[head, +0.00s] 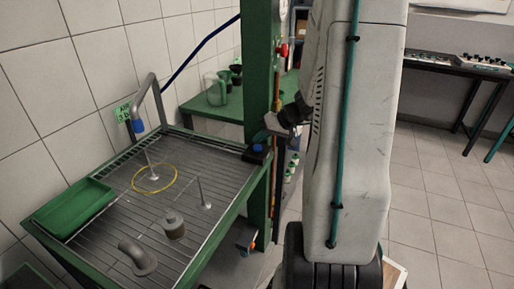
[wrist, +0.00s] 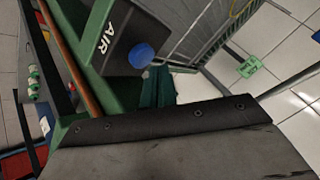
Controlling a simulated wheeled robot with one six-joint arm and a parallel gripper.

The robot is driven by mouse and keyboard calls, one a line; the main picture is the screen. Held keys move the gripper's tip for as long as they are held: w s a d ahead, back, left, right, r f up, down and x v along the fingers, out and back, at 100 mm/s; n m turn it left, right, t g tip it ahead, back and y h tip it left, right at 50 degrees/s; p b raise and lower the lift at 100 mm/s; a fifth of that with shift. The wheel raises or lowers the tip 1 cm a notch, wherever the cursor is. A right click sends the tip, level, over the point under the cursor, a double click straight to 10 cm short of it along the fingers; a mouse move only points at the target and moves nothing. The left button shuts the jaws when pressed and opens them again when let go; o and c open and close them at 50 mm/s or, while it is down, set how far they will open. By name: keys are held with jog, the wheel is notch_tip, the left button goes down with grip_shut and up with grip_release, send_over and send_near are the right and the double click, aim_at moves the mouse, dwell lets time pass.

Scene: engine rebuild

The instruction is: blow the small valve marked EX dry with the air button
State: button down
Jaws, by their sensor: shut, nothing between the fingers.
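A small valve (head: 153,173) stands head down, stem up, inside a yellow ring on the grated bench, under the blue-tipped air nozzle (head: 138,126). Another small valve (head: 204,197) stands to its right, outside the ring. No EX mark is readable on either. The black air button box (head: 250,156) sits at the bench's right corner with a blue button (head: 258,148) on top. The wrist view shows the box, lettered AIR, and its blue button (wrist: 141,56). My gripper (head: 263,135) is shut and empty, close above the button; its dark green fingers (wrist: 158,78) show just beside it. I cannot tell whether they touch.
A green tray (head: 50,222) lies at the bench's left side. A green post (head: 258,75) rises beside the box. Floor is open at the right.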

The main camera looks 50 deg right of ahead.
aim_at(260, 148)
jog(key=shift+r, duration=2.5)
dwell(2.4)
jog(key=s+a+r+n+g+y, duration=0.1)
jog(key=s+a+r+n+g, duration=0.2)
jog(key=a, duration=0.8)
jog(key=s+a+r+g, duration=0.2)
jog(key=a+r, duration=0.3)
jog(key=a, duration=0.5)
jog(key=s+a+r+g+h, duration=0.1)
jog(key=s+a+h, duration=0.1)
jog(key=s, duration=0.6)
jog(key=s+a+r+n+g+h, duration=0.1)
jog(key=s+a+h, duration=0.1)
jog(key=s+a, duration=0.3)
jog(key=s, duration=0.3)
jog(key=shift+a+r+h, duration=0.2)
jog(key=shift+h, duration=0.2)
jog(key=shift+a, duration=0.1)
